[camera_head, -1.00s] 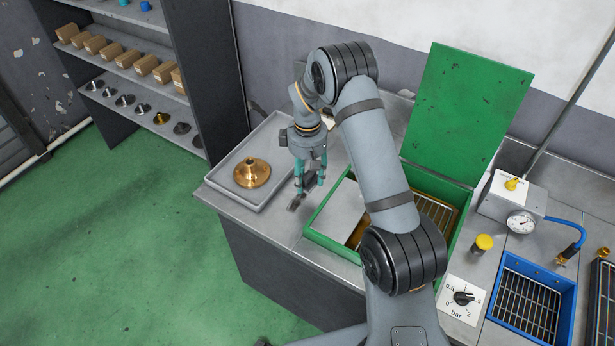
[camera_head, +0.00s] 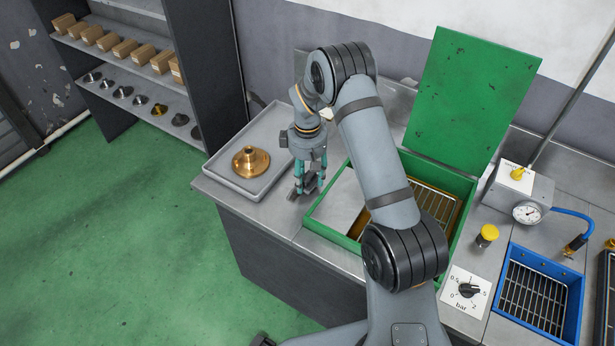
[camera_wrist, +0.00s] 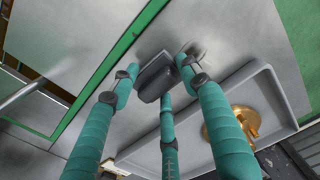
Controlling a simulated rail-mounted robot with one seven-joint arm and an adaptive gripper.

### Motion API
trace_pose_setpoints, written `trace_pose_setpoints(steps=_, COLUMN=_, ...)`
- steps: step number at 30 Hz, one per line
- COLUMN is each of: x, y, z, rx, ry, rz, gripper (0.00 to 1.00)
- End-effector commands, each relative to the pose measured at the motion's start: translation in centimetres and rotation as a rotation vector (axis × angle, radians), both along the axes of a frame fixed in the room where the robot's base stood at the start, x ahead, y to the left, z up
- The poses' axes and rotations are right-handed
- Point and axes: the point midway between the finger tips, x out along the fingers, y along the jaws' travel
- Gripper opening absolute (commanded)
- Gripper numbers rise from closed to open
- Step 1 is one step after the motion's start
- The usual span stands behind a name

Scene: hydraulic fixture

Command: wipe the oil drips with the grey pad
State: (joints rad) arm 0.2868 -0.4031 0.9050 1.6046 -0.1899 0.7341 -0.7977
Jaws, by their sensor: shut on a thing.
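My gripper (camera_head: 309,186) points down over the grey bench top, between the grey tray and the green box. In the head view the pad is small and mostly hidden by the fingers. Faint darker smudges show on the metal beside the fingertips in the wrist view, but I cannot tell whether they are oil drips.
A grey tray (camera_head: 219,180) with a brass flange (camera_head: 250,162) stands left of my gripper. The green box (camera_head: 322,231) with its raised lid (camera_head: 470,95) stands to the right. Further right are a pressure gauge (camera_head: 527,212), yellow button (camera_head: 487,235) and blue basket (camera_head: 511,317).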

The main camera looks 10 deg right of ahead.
Motion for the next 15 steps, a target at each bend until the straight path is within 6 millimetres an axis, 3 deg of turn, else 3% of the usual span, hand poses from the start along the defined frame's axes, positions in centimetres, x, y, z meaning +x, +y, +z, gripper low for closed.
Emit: trace_pose_setpoints(steps=15, x=0.00, y=0.01, z=-0.72, rx=0.000, ry=0.000, rz=0.000, gripper=0.16)
